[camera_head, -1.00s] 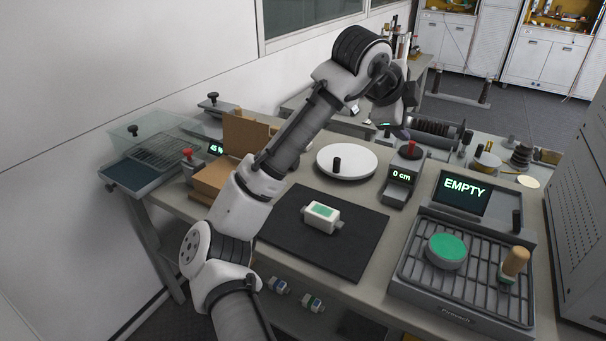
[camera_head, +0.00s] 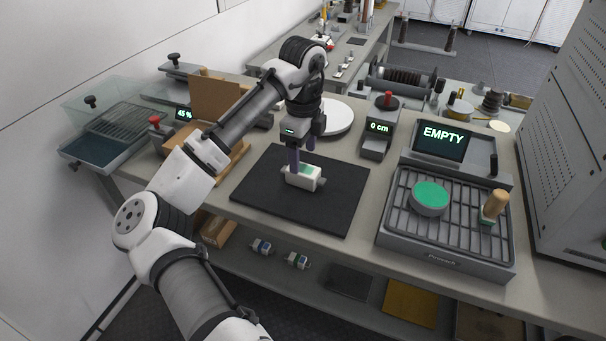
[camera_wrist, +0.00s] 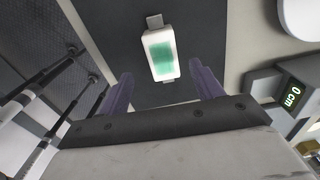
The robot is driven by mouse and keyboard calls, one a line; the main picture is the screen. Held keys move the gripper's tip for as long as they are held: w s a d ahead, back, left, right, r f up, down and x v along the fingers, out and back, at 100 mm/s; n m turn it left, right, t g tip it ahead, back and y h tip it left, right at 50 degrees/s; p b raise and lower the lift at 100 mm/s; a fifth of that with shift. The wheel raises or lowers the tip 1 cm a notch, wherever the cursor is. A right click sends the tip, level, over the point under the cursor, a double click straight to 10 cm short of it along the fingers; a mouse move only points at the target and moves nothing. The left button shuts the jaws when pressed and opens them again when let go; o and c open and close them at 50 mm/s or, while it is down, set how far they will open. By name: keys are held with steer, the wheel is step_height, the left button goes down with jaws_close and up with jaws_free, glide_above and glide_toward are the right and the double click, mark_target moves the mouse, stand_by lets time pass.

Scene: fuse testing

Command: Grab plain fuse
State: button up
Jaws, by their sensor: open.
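A white fuse block with a green label and grey end tabs (camera_head: 303,178) lies on the black mat (camera_head: 262,202) on the bench. It also shows in the wrist view (camera_wrist: 160,54), label facing up. My gripper (camera_head: 302,167) points down just above the block, with its purple fingers apart. In the wrist view my gripper's two fingers (camera_wrist: 162,84) stand on either side of the near end of the block, with gaps and nothing between them held. Whether this block is the plain fuse, I cannot tell from its label. Two smaller fuses (camera_head: 261,246) (camera_head: 297,260) lie on the lower shelf.
A grilled tester (camera_head: 400,235) with a green disc (camera_head: 430,196) and a wooden-handled stamp (camera_head: 495,205) stands at right, beside a screen reading EMPTY (camera_head: 441,141). A "0 cm" device (camera_head: 377,140) and a white round plate (camera_head: 338,117) stand behind the mat. The mat's front is clear.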

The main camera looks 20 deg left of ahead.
mark_target(303, 169)
steer(key=shift+w+f+p, duration=0.2)
steer(key=shift+f+p, duration=0.6)
steer(key=shift+f, duration=1.9)
steer(key=shift+r, duration=0.1)
steer(key=c, duration=1.3)
steer(key=shift+o, duration=0.2)
